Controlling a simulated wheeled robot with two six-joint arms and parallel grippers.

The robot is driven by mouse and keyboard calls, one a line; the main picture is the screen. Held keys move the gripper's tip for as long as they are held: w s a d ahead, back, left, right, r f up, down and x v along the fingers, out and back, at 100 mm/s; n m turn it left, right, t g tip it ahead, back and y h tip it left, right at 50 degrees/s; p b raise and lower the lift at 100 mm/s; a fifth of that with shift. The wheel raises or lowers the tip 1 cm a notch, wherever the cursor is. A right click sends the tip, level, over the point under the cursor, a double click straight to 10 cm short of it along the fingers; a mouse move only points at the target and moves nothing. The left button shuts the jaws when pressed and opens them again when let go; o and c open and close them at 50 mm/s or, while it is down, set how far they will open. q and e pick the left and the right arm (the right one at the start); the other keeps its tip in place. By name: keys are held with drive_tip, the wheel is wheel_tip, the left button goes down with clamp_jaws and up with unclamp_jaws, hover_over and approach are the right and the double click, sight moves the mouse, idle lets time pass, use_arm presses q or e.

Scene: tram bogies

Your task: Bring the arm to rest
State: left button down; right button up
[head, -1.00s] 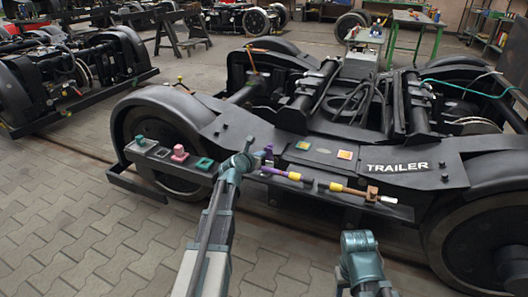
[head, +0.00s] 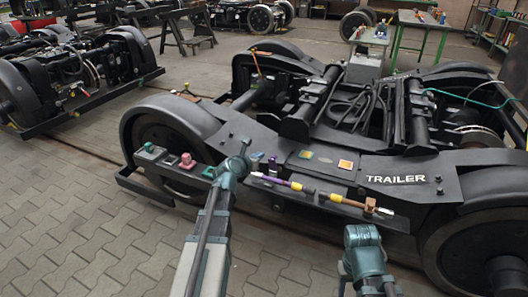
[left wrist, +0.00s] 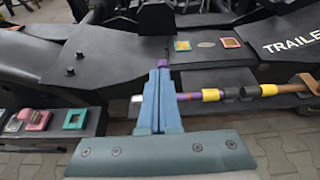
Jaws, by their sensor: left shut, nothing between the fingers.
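My left gripper (head: 245,150) is above the front ledge of the bogie marked TRAILER (head: 400,162). Its fingers are together and hold nothing. In the left wrist view the closed fingers (left wrist: 160,78) point away from the camera. A small purple piece (left wrist: 163,63) shows just beyond their tips, and I cannot tell the gap from this angle. A tool with purple and yellow bands (head: 295,186) lies along the ledge to the right of the gripper. Of my right arm only a teal joint shows at the bottom; its gripper fingers are not visible.
On the ledge to the left are a grey block with a green top (head: 150,151), a pink block (head: 187,161) and a teal square frame (left wrist: 74,119). Green and orange square plates (head: 345,165) lie on the bogie. Paved floor (head: 70,220) is clear at left.

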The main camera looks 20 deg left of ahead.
use_arm(q)
drive_tip(key=s+d+f+m+g+h, duration=0.2)
drive_tip(key=s+d+f+m+g, duration=0.25)
drive_tip(key=d+m, duration=0.55)
drive_tip(key=s+d+f+m+g+h, duration=0.1)
drive_tip(key=s+d+f+m+g, duration=0.2)
drive_tip(key=s+d+f+m, duration=0.5)
drive_tip(key=s+d+f+m+g+y, duration=0.1)
drive_tip(key=s+d+m+g+y, duration=0.3)
drive_tip(key=s+m, duration=0.6)
drive_tip(key=s+d+m+g+y, duration=0.1)
drive_tip(key=s+d+m+g, duration=0.3)
drive_tip(key=s+m, duration=0.6)
wheel_tip(320, 180, up, 30)
drive_tip(key=w+d+m+t+p, duration=0.1)
drive_tip(key=w+p, duration=0.1)
drive_tip(key=p, duration=2.8)
drive_tip(key=shift+d, duration=0.25)
